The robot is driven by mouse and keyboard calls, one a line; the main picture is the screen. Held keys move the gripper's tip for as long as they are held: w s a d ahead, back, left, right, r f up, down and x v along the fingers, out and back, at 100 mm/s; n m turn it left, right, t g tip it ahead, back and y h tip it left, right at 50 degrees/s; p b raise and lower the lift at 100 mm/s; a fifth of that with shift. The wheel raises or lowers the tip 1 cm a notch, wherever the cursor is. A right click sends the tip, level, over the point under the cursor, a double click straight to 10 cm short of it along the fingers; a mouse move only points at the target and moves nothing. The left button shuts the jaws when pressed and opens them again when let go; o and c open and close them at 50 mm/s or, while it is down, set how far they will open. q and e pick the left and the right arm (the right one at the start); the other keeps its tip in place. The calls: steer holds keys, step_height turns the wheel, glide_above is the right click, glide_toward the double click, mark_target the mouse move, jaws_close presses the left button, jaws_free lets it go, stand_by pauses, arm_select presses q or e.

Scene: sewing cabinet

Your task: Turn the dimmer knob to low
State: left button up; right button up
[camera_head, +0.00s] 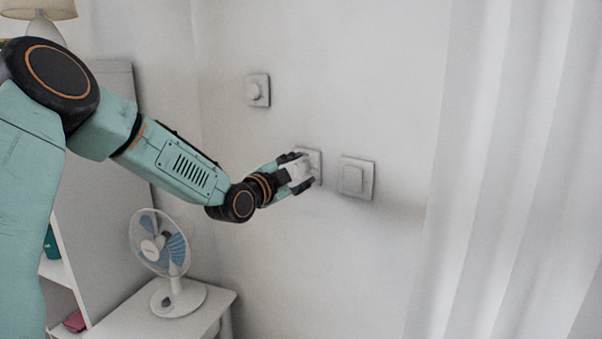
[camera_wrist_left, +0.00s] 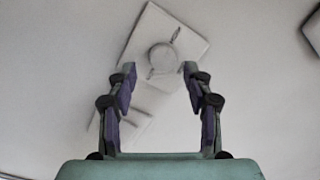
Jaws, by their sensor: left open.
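My left gripper (camera_head: 297,172) is open at the middle wall plate, partly covering it in the head view. In the left wrist view, a pale round knob (camera_wrist_left: 163,57) sits on a square white plate (camera_wrist_left: 152,20) that looks tilted. Thin dark marks show at its upper right and lower left. The left gripper's fingertips (camera_wrist_left: 159,72) stand apart on either side of the knob's lower part; I cannot tell whether they touch it. The middle plate (camera_head: 314,156) shows only at its edge in the head view. My right gripper is not in view.
A square rocker-like switch (camera_head: 356,178) is close on the right. Another plate with a round knob (camera_head: 257,90) is higher on the left. A fan (camera_head: 162,247) stands on a white table (camera_head: 128,319) below. A white curtain (camera_head: 515,170) hangs at the right.

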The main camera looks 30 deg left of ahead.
arm_select(q)
steer(key=shift+w, duration=0.3)
steer(key=shift+a+f, duration=0.3)
steer(key=shift+a, duration=0.65)
steer(key=shift+d+r, duration=0.15)
steer(key=shift+d, duration=0.3)
steer(key=shift+c, duration=0.4)
steer(key=shift+w+d+r, duration=0.1)
steer(key=shift+w+d, duration=0.05)
steer(key=shift+d, duration=0.2)
steer(key=c, duration=0.3)
steer(key=shift+a+f, duration=0.2)
steer(key=shift+a, duration=0.35)
steer(key=c, duration=0.4)
steer(key=shift+d+r, duration=0.1)
steer(key=shift+d, duration=0.05)
jaws_close()
